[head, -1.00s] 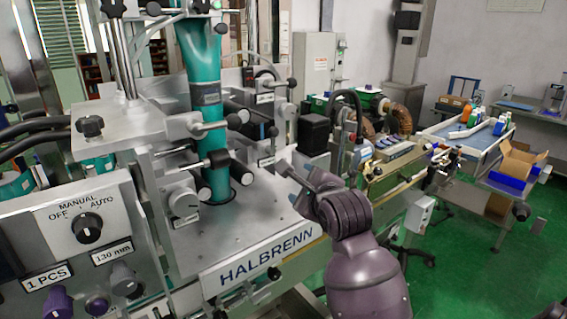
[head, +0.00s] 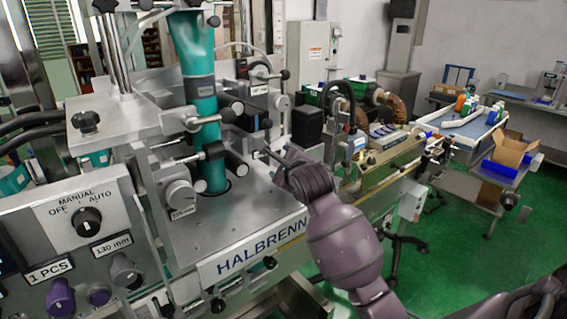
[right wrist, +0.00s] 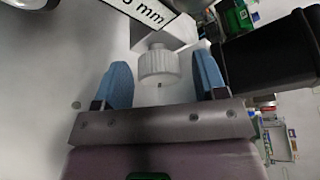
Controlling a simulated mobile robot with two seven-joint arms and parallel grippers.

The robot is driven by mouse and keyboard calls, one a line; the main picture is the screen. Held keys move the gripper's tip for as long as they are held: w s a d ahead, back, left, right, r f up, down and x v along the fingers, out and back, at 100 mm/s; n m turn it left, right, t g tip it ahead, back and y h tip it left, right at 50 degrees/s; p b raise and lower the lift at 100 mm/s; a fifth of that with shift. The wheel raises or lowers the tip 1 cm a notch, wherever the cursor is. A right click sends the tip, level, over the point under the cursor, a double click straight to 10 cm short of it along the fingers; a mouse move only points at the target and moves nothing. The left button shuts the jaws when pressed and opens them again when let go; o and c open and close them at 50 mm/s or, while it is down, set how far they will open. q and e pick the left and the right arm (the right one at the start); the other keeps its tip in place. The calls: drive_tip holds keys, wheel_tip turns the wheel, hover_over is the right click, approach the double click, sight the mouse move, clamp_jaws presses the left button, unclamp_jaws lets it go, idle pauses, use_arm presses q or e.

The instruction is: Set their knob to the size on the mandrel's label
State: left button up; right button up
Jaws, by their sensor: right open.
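A teal tube (head: 205,50) stands upright on the machine, with a dark band (head: 199,88) whose writing I cannot read. In the right wrist view a pale ribbed knob (right wrist: 158,66) sits below a slanted, cut-off label (right wrist: 150,12) ending in "0 mm". My right gripper (right wrist: 163,70) is open, its two blue fingers apart on either side of the knob, with gaps showing. In the head view my right gripper (head: 268,157) is right of the tube, and the knob cannot be made out there. My left gripper is not in view.
The front panel holds a MANUAL/OFF/AUTO switch (head: 86,221), a "130 mm" label (head: 112,245) with a grey knob (head: 125,271) below, and a purple knob (head: 60,296). Rods and clamps (head: 190,158) crowd the tube. A conveyor (head: 390,152) runs behind my right arm.

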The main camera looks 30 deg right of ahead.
drive_tip(key=shift+c, duration=0.3)
drive_tip(key=c, duration=0.9)
drive_tip(key=shift+o, duration=0.2)
drive_tip(key=shift+n+t+h, duration=0.6)
drive_tip(key=shift+n+h, duration=0.1)
drive_tip(key=shift+n, duration=1.2)
drive_tip(key=o, duration=0.9)
drive_tip(key=shift+s, duration=0.1)
